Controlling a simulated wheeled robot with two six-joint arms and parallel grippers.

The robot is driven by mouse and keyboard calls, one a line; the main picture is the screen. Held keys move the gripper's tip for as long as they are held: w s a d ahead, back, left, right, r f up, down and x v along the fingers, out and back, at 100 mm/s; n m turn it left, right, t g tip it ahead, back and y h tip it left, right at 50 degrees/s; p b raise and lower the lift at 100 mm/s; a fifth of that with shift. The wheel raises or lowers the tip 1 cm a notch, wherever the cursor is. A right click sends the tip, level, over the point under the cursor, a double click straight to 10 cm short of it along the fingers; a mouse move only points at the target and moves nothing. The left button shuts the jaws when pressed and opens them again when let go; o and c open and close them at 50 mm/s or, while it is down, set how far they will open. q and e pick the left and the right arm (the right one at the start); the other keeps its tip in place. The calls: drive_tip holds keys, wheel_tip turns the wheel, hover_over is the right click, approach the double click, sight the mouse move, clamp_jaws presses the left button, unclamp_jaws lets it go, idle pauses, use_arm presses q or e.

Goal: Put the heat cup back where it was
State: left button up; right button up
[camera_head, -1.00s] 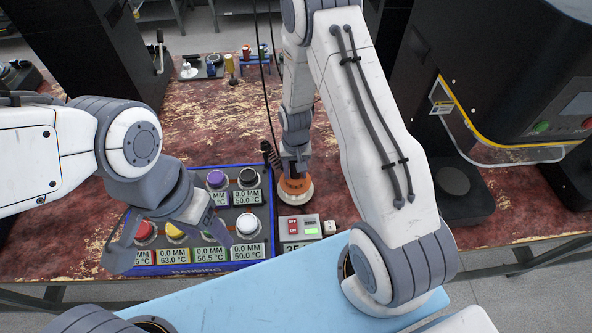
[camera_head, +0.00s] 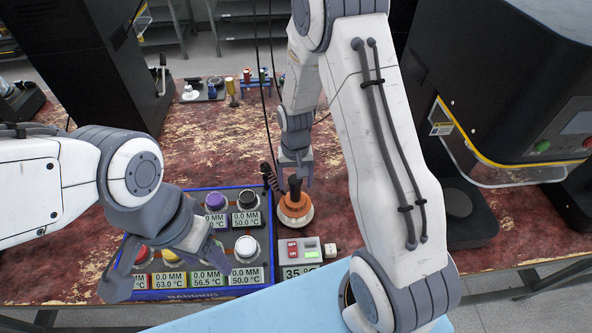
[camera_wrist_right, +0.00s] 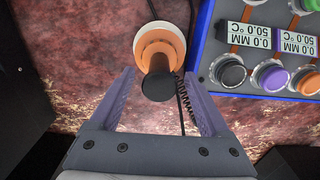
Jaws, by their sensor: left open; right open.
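The heat cup (camera_head: 295,208) is an orange cup with a black handle on a white round base. It stands upright on the red worn table, just right of the blue-framed control panel. My right gripper (camera_head: 296,174) is open above and behind it. In the right wrist view the cup (camera_wrist_right: 158,48) shows with its black handle end pointing at the camera, between the open fingers of my right gripper (camera_wrist_right: 155,100). The fingers look apart from the handle. My left gripper (camera_head: 165,272) is open over the front left of the panel.
The control panel (camera_head: 232,293) carries several coloured knobs and readouts. A black cable hangs beside the cup. A dark machine (camera_head: 500,90) stands at the right. Small items stand at the table's back.

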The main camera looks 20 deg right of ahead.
wheel_tip(320, 180, up, 5)
drive_tip(key=shift+r, duration=0.15)
drive_tip(key=s+a+r+n, duration=0.4)
drive_tip(key=s+a+r, duration=0.3)
drive_tip(key=a+r, duration=0.15)
drive_tip(key=s+a+r+n, duration=0.2)
drive_tip(key=s+n, duration=0.1)
drive_tip(key=s, duration=0.5)
drive_tip(key=s+a+r+n+y, duration=0.1)
drive_tip(key=s+a+r+n, duration=0.2)
drive_tip(key=s, duration=0.5)
drive_tip(key=shift+n, duration=0.3)
drive_tip(key=shift+a+r, duration=0.1)
